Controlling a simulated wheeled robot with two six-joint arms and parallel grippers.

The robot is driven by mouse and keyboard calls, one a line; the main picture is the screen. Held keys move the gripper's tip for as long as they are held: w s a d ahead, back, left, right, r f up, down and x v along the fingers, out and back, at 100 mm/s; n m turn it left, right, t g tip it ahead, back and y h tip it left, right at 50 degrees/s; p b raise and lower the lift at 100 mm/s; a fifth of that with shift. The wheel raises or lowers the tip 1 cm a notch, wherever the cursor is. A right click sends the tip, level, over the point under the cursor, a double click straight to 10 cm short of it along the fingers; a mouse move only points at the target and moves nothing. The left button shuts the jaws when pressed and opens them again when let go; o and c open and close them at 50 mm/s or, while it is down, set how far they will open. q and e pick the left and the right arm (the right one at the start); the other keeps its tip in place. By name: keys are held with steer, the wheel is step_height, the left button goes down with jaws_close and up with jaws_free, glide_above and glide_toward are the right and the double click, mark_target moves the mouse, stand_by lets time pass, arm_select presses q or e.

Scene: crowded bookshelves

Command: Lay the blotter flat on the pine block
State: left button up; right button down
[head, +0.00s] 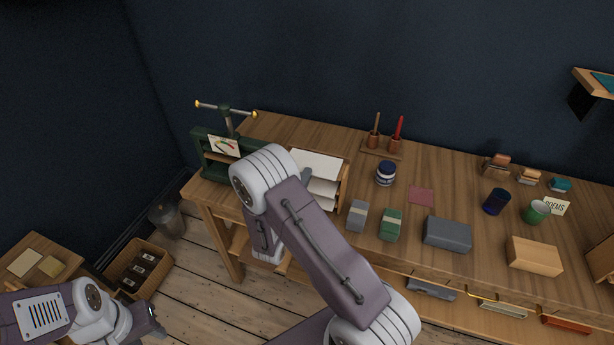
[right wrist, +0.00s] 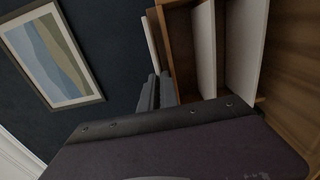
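A flat maroon square (head: 421,195), which looks like the blotter, lies on the wooden workbench in the head view. A pale wooden block (head: 533,256), which looks like the pine block, stands on the bench to its right, with a bare top. My right gripper (head: 306,176) is by the paper rack, left of both and apart from them, mostly hidden by my arm. My left gripper (head: 152,322) is low at the left, small and dark, away from the bench.
A paper rack (head: 322,180) and green press (head: 226,145) stand at the bench's left. A grey box (head: 447,234), small boxes (head: 391,224), ink jar (head: 385,173), blue cup (head: 496,201) and green mug (head: 537,211) surround the maroon square. A basket (head: 140,268) stands on the floor.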

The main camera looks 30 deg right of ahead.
steer(key=s+a+r+p, duration=0.1)
steer(key=s+a+r, duration=0.5)
steer(key=s+a, duration=0.3)
steer(key=shift+a, duration=0.85)
steer(key=shift+s+r, duration=0.1)
